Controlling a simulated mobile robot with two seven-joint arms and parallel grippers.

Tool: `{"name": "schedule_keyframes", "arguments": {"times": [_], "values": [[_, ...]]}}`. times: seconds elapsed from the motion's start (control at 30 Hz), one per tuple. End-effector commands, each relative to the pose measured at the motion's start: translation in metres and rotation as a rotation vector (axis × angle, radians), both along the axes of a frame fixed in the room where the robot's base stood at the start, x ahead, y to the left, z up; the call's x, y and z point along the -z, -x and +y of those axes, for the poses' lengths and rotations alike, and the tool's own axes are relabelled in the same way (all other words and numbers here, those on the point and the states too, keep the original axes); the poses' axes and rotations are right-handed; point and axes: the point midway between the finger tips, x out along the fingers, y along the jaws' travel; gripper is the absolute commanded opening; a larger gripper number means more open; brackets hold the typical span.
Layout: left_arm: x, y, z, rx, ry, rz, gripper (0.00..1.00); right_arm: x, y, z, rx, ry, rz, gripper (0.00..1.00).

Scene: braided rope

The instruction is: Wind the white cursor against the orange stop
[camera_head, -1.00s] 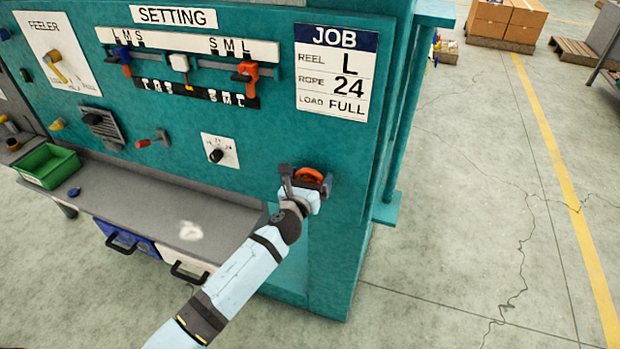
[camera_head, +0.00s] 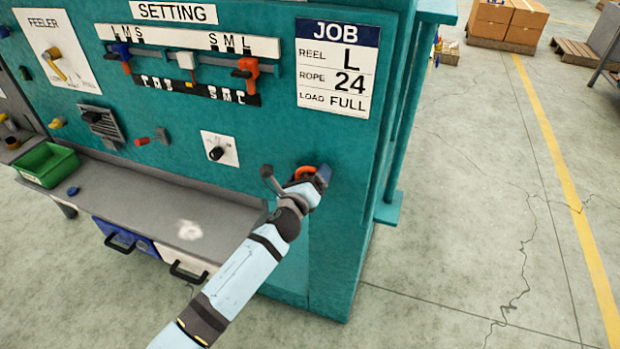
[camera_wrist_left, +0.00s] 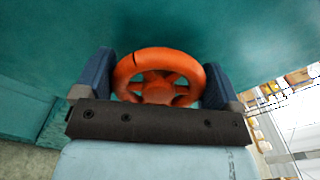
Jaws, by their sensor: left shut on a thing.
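The white cursor (camera_head: 185,60) sits on the rail at the top of the teal panel, near the middle of the scale. The orange stop (camera_head: 247,70) is on the same rail to its right, with a clear gap between them. My left gripper (camera_head: 312,180) is at the orange handwheel (camera_head: 304,171) low on the panel's right part. In the left wrist view its two dark blue fingers (camera_wrist_left: 160,75) are closed on opposite sides of the handwheel's rim (camera_wrist_left: 160,58). The gripper partly hides the wheel in the head view. My right gripper is not in view.
A blue stop (camera_head: 122,52) is on the rail left of the cursor. A JOB card (camera_head: 337,68) and a black knob (camera_head: 216,153) are on the panel. A grey shelf (camera_head: 140,200) with a green bin (camera_head: 47,165) is below. Floor on the right is open.

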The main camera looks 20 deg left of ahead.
Motion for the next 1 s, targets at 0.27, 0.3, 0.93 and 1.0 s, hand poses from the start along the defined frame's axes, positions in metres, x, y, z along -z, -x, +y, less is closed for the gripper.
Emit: {"name": "schedule_keyframes", "arguments": {"times": [0.27, 0.3, 0.93, 1.0], "values": [[0.002, 0.000, 0.002, -0.001, 0.264, 0.008, 0.66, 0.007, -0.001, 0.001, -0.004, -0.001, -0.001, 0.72], [0.002, 0.000, 0.001, -0.001, 0.302, 0.009, 0.66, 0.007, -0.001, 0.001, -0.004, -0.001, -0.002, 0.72], [0.006, 0.000, 0.003, -0.001, 0.900, 0.030, 0.66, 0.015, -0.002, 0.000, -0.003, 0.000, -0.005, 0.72], [0.006, 0.000, 0.003, -0.001, 0.966, 0.032, 0.66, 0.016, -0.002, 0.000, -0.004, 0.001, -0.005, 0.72]]}}
